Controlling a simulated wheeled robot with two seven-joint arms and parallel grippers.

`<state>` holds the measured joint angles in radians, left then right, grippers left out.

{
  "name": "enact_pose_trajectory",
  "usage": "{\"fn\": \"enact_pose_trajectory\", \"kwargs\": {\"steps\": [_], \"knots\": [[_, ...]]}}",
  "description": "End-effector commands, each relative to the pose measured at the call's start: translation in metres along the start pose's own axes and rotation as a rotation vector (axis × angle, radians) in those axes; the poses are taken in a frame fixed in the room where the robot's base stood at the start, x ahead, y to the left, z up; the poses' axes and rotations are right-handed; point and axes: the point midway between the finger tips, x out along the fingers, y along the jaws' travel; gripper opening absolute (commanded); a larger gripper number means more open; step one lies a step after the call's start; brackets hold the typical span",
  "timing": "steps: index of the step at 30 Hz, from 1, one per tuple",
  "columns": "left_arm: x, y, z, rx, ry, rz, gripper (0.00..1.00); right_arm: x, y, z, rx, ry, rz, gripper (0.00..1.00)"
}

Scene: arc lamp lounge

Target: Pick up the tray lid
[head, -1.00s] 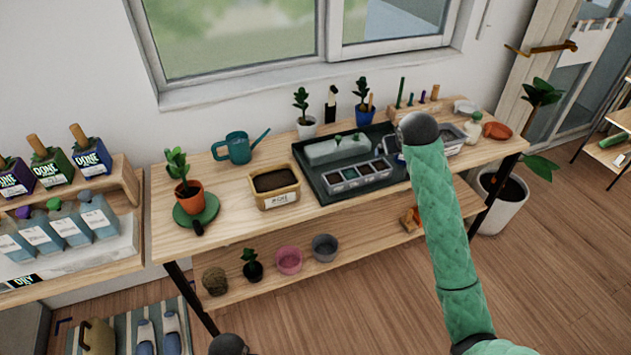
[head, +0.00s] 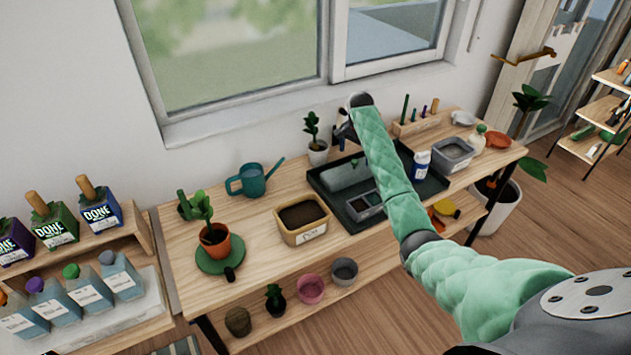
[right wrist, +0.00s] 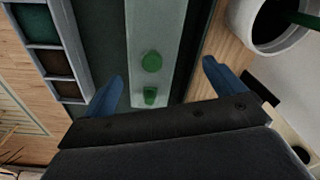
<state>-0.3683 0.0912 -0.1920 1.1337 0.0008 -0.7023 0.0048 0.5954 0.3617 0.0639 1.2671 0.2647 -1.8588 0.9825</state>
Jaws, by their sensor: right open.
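The tray lid (head: 345,175) is a long, pale, translucent cover lying in the back of a dark tray (head: 330,203) on the wooden bench. In the right wrist view the lid (right wrist: 150,25) runs away from me as a grey-green strip with two green knobs on top. My right gripper (right wrist: 163,72) is open and empty. Its blue fingertips stand one on each side of the lid's end, seemingly above it. In the head view my right arm covers part of the tray and hides most of the gripper. My left gripper is not in view.
A seedling cell tray (head: 366,207) lies in front of the lid. A white pot (head: 318,154) stands behind it. A soil box (head: 302,222) and teal watering can (head: 247,180) are to the left. A white bottle (head: 421,168) and grey bin (head: 452,154) are to the right.

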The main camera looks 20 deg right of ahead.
Motion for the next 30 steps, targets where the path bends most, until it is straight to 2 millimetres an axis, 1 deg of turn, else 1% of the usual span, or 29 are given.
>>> {"fn": "enact_pose_trajectory", "kwargs": {"steps": [3,6,9,13,17,21,25,30], "knots": [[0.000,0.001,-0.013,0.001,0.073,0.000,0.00,0.001,0.003,0.003,0.121,-0.018,0.015,0.95],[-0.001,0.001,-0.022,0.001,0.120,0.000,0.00,0.001,0.005,0.005,0.214,-0.025,0.026,0.95],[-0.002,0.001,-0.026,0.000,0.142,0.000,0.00,0.000,0.006,0.005,0.287,-0.026,0.032,0.95],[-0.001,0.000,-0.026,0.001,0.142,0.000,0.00,0.002,0.006,0.006,0.333,-0.025,0.033,0.95],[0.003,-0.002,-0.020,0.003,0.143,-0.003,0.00,0.011,0.006,0.006,0.338,-0.025,0.033,0.95],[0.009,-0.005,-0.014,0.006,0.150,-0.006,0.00,0.023,0.006,0.006,0.337,-0.024,0.033,0.95],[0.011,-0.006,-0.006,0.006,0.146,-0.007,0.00,0.029,0.006,0.007,0.335,-0.024,0.033,0.95],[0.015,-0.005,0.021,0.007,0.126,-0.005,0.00,0.043,0.006,0.009,0.335,-0.025,0.033,0.95]]}}
